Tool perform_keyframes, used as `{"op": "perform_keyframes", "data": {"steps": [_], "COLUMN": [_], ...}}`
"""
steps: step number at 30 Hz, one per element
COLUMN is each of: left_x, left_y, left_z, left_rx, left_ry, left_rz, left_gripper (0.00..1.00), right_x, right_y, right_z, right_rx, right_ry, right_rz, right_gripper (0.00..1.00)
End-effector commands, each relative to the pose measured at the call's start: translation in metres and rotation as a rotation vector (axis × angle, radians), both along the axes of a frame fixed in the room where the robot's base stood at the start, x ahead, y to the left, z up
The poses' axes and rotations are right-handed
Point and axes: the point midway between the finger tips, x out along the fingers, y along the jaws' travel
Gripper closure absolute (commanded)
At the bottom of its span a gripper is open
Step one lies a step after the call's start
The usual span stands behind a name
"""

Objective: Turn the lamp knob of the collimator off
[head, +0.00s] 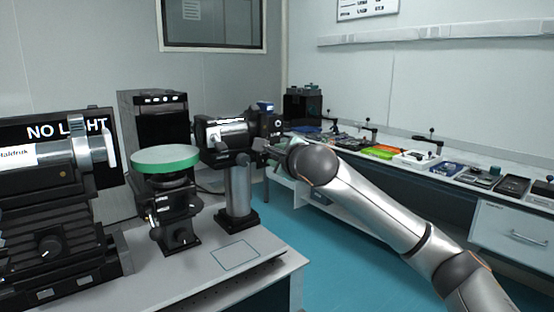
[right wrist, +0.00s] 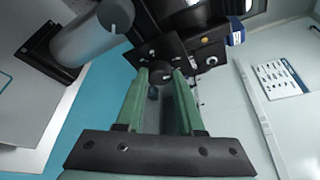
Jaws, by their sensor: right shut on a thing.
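The collimator (head: 226,133) is a dark cylinder with a pale label, carried on a grey post at the right end of the near table. My right gripper (head: 272,152) reaches its right end from the right. In the right wrist view, the two green fingers are shut on a small dark knob (right wrist: 160,76) on the collimator's dark housing (right wrist: 192,42). The fingertips cover the knob's sides, and its marking cannot be read. The knob is too small and covered to make out in the head view. My left gripper is not in view.
A green-topped round stage (head: 165,157) stands left of the collimator. A telescope-like instrument (head: 45,160) is at far left, before a monitor (head: 70,127) reading "NO LIGHT". A long bench (head: 455,180) with trays runs along the right wall. Blue floor (head: 320,255) lies between.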

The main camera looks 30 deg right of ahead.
Motion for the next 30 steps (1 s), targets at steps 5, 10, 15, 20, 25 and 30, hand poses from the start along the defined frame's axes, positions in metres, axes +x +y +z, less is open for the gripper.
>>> {"op": "perform_keyframes", "data": {"steps": [5, 10, 15, 20, 25, 30], "left_x": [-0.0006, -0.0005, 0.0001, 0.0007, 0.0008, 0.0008], "left_y": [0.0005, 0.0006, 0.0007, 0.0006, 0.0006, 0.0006], "left_z": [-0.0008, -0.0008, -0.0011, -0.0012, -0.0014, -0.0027], "left_rx": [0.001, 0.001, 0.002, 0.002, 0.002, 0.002], "left_ry": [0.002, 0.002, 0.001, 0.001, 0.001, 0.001], "left_rz": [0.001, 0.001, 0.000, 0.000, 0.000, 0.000], "left_gripper": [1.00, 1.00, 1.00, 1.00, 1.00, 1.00], "right_x": [0.0001, 0.0000, 0.0000, 0.0000, 0.0000, -0.0048], "right_y": [-0.0005, -0.0006, -0.0006, -0.0004, -0.0003, 0.0009], "right_z": [0.0000, 0.0000, 0.0000, 0.0001, 0.0000, 0.0011], "right_rx": [-0.009, -0.009, -0.007, -0.006, -0.005, -0.006], "right_ry": [0.000, 0.000, 0.001, 0.000, 0.000, -0.001], "right_rz": [-0.001, -0.001, 0.000, -0.001, 0.000, 0.000], "right_gripper": [1.00, 1.00, 0.50, 0.33, 0.33, 0.33]}}
